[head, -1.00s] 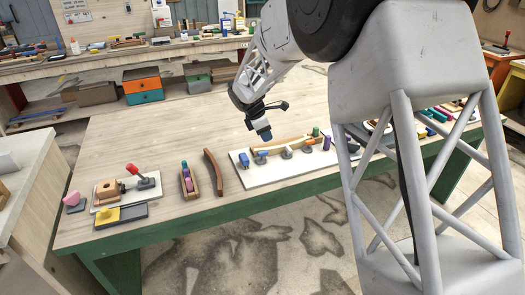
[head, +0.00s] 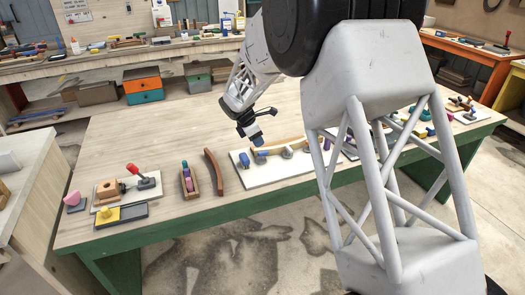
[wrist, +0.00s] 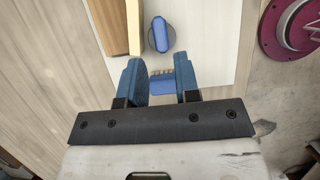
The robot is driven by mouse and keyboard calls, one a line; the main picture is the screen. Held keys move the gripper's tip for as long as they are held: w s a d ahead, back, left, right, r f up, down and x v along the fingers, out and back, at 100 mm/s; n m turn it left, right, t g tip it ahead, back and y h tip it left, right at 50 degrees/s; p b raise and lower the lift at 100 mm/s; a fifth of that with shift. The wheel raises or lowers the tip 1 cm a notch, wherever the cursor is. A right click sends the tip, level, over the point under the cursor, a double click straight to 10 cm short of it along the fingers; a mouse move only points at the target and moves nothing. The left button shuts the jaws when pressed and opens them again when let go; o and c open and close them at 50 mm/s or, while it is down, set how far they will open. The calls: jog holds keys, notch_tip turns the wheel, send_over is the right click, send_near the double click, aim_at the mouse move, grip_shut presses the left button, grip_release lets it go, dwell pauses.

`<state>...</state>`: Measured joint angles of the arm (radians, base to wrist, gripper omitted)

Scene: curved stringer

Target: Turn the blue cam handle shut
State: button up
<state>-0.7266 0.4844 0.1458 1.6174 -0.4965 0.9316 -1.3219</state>
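The blue cam handle (wrist: 160,33) is a rounded bar on a dark disc, lying along the picture's vertical in the wrist view. In the head view the cam handle (head: 261,158) sits on the white board (head: 252,182) beside the curved wooden strip (head: 291,143). My gripper (wrist: 161,75) is open, its two blue fingers apart and above the board. The handle shows beyond the fingertips, not between them. A blue block (wrist: 160,84) with a ridged, tan edge shows in the gap, partly behind the right finger. In the head view my gripper (head: 258,140) is above the strip's left end.
Several more dark cams stand along the strip, one with a purple piece (head: 327,144). A loose curved brown strip (head: 213,171) and a wooden tray (head: 190,182) lie to the left. A red-handled clamp (head: 136,172) is farther left.

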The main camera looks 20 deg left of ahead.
aim_at(263, 151)
jog(key=shift+x, duration=3.2)
grip_shut()
